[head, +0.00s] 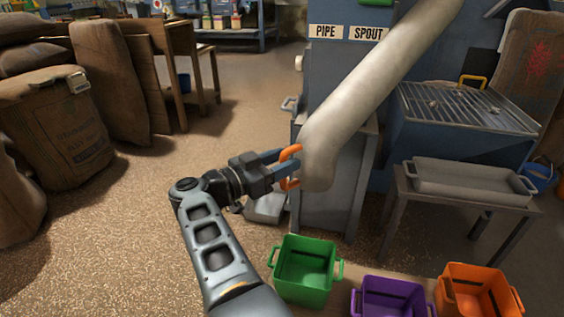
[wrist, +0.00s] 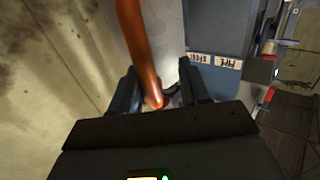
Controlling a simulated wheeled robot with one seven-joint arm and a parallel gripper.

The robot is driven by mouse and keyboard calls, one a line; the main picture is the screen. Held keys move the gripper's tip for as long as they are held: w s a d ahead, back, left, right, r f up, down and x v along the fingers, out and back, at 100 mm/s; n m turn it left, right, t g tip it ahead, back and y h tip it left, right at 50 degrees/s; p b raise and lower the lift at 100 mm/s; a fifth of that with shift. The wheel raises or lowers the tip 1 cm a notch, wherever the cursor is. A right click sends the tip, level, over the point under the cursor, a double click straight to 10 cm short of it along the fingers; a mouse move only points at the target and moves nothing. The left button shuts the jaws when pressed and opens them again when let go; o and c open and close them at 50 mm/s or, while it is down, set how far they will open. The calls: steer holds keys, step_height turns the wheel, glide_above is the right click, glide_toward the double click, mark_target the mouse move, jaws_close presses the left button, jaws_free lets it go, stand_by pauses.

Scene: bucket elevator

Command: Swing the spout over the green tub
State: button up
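The spout (head: 370,85) is a thick pale pipe slanting down from the upper right, its lower end in front of the grey-blue cabinet. An orange handle (head: 290,182) sits on the left side of that end; it also shows in the wrist view (wrist: 138,45). My gripper (head: 286,162) is at the handle. In the wrist view its fingers (wrist: 162,88) stand apart on either side of the handle, with a gap visible to the right finger; I see no firm grip. The green tub (head: 306,270) stands on the floor-level board, below the spout end in the picture.
A purple tub (head: 390,300) and an orange tub (head: 478,290) stand right of the green one. A grey tray (head: 465,180) rests on a stand at right, beside a grated hopper (head: 465,108). Sacks (head: 55,130) fill the left. Open floor lies between.

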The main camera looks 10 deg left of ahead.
steer(key=shift+s+a, duration=0.1)
steer(key=shift+s, duration=0.05)
steer(key=p+v, duration=0.1)
steer(key=v, duration=0.6)
steer(key=shift+s+a, duration=0.2)
stand_by(0.4)
